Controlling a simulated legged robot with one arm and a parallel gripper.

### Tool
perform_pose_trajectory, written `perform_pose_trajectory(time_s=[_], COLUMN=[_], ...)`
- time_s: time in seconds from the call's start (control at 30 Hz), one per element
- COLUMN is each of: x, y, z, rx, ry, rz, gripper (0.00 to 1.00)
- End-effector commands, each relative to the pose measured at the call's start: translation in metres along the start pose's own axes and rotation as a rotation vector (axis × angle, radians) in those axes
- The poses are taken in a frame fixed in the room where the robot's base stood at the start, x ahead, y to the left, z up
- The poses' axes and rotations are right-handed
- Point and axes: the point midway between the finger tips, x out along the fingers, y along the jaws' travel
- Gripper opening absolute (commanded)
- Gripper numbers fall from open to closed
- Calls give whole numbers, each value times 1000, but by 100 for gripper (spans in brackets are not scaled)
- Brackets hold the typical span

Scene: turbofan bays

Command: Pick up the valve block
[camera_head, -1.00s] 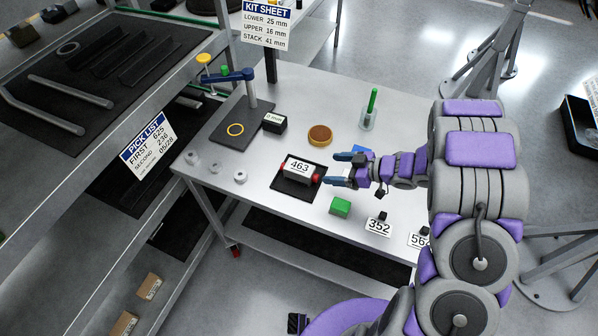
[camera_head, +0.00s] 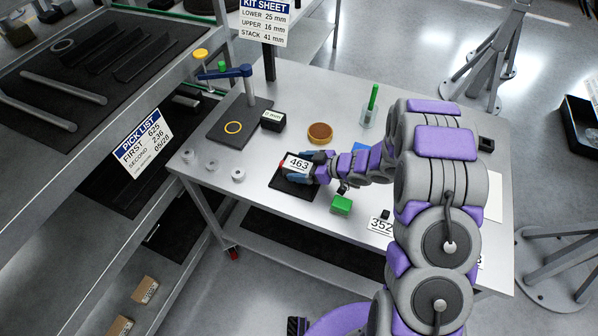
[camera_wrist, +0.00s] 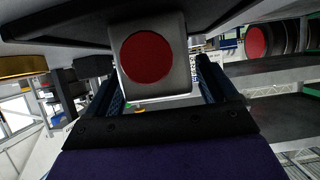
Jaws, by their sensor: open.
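The valve block (camera_head: 298,163) is a pale block labelled 463 with red round ends, and it sits on a black mat (camera_head: 297,189) on the table. My gripper (camera_head: 300,171) reaches in from the right at the block, with its blue fingers along the block's sides. In the wrist view the block (camera_wrist: 178,82) shows its end face with a red disc, between the two open fingers (camera_wrist: 155,85). Whether the fingers touch the block cannot be told. Part of the block's right end is hidden by my gripper in the head view.
A green block (camera_head: 341,205) stands just in front of my gripper. A round brown-topped piece (camera_head: 320,132), a black box (camera_head: 273,120) and a clamp stand (camera_head: 250,88) are behind. Small grey cylinders (camera_head: 212,165) stand at left. A green rod in a holder (camera_head: 370,115) stands at the back.

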Motion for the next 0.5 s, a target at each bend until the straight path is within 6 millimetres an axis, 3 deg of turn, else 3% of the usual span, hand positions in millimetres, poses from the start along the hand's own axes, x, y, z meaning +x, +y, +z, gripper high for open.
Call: perform_pose_trajectory(time_s=[0.37, 0.5], x=[10, 10], y=[0, 0], z=[0, 0], rx=[0, 0], ry=[-1, -1], rz=[2, 2], gripper=[85, 72])
